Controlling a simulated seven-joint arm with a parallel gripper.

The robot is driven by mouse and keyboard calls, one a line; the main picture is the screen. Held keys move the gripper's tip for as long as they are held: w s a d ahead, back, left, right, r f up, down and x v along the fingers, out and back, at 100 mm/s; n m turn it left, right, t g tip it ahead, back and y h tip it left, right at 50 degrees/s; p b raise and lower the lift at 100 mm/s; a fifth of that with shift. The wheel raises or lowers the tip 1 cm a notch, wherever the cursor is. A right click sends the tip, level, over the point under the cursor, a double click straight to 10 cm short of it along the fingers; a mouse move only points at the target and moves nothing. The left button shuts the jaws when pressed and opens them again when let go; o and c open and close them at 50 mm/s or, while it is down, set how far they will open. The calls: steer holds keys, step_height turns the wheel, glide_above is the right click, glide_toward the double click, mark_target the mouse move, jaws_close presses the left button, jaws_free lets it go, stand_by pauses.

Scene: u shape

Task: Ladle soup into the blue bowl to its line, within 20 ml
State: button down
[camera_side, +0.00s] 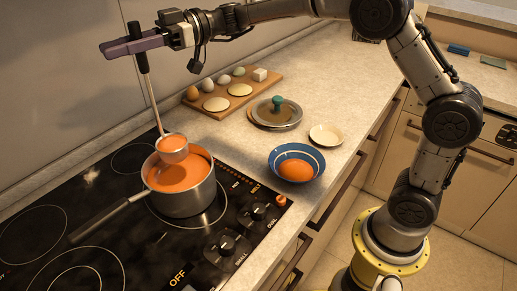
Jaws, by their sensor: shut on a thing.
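My gripper (141,46) is shut on the black handle of the ladle (152,98), which hangs steeply down from it. The ladle's round bowl (173,146) is over the pot and shows orange soup in it. I cannot tell whether it touches the soup below. The steel pot (186,204) stands on the stove and holds orange soup (181,181). The blue bowl (284,157) sits on the counter to the right of the pot. It has orange soup (295,170) in its bottom and a pale line on its inner wall above the soup.
A pot lid with a green knob (277,103) and a small cream dish (326,135) lie near the blue bowl. A wooden board (232,91) with eggs and pale rounds is behind. The pot's long handle (108,219) points front left over the stove (110,255).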

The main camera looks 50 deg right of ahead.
steer(key=s+d+f+m+t+h, duration=0.1)
steer(key=s+d+m+t+h, duration=0.2)
steer(key=s+d, duration=0.5)
steer(key=s+d+f+m+t+h, duration=0.1)
steer(key=s+d+m+t+h, duration=0.25)
steer(key=d, duration=0.85)
steer(key=s+d+f+m+t+h, duration=0.2)
steer(key=s+d+f+t, duration=0.1)
steer(key=s, duration=0.5)
steer(key=shift+f+t, duration=0.5)
steer(key=shift+t, duration=0.05)
steer(key=shift+d+m, duration=0.15)
steer(key=shift+m, duration=0.1)
steer(key=shift+w+d+f+m+g, duration=0.15)
steer(key=shift+w+d+f+m, duration=0.45)
steer(key=shift+w+d, duration=0.25)
steer(key=shift+w+d+f+m+g, duration=0.15)
steer(key=shift+w+d+f+m, duration=0.4)
steer(key=shift+d, duration=0.35)
steer(key=shift+w+d+f+m, duration=0.2)
steer(key=shift+w+d+m, duration=0.25)
steer(key=shift+d, duration=0.1)
steer(key=shift+w+d+f+m, duration=0.15)
steer(key=shift+w+d+m, duration=0.15)
steer(key=shift+w+d, duration=0.2)
